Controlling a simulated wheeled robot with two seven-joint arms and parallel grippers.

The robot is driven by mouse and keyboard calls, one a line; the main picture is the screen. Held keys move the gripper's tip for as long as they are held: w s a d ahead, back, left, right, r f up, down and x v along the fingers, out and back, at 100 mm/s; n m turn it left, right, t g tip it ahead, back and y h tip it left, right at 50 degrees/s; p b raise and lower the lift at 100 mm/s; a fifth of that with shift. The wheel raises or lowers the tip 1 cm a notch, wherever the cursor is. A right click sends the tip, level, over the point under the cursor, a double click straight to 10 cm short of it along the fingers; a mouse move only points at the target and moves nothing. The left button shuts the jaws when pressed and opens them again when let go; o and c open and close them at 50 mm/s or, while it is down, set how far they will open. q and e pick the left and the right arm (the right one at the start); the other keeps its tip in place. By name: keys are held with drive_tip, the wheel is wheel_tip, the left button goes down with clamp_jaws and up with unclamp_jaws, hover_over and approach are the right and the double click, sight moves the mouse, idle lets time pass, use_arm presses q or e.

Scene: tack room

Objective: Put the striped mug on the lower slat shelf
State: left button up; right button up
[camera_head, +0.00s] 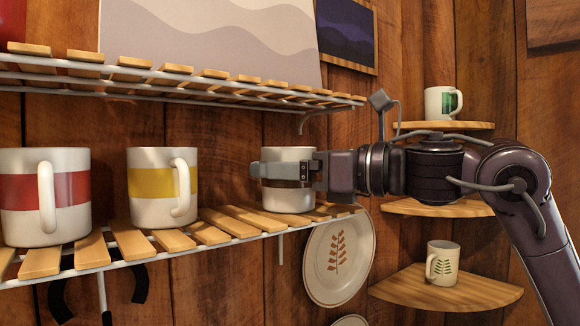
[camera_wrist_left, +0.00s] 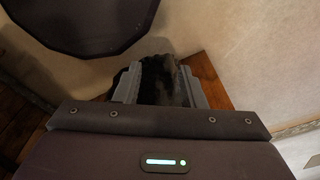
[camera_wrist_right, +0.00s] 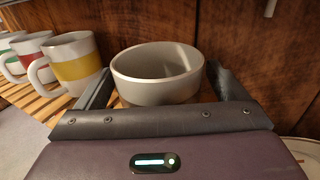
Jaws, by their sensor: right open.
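A white mug (camera_head: 287,200) stands upright on the right end of the lower slat shelf (camera_head: 240,214). My right gripper (camera_head: 283,170) reaches in from the right with its fingers around the mug, open. The fingers hide the middle band of the mug in the head view. In the right wrist view the mug (camera_wrist_right: 157,88) is between the two fingers (camera_wrist_right: 160,88), its rim facing up and its inside empty. My left gripper (camera_wrist_left: 157,85) shows only in its own wrist view; something dark lies between or behind its fingers, and I cannot tell whether it is held.
A red-banded mug (camera_head: 68,210) and a yellow-banded mug (camera_head: 155,205) stand left on the same shelf. An upper slat shelf (camera_head: 200,88) hangs above. Corner shelves (camera_head: 450,292) at right hold a green-marked mug (camera_head: 440,103) and a leaf mug (camera_head: 441,265). A plate (camera_head: 338,262) hangs below.

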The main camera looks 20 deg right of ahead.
drive_tip(key=shift+r, duration=0.15)
drive_tip(key=b+v, duration=0.4)
drive_tip(key=v, duration=0.8)
drive_tip(key=shift+r+b, duration=0.15)
drive_tip(key=shift+b, duration=0.2)
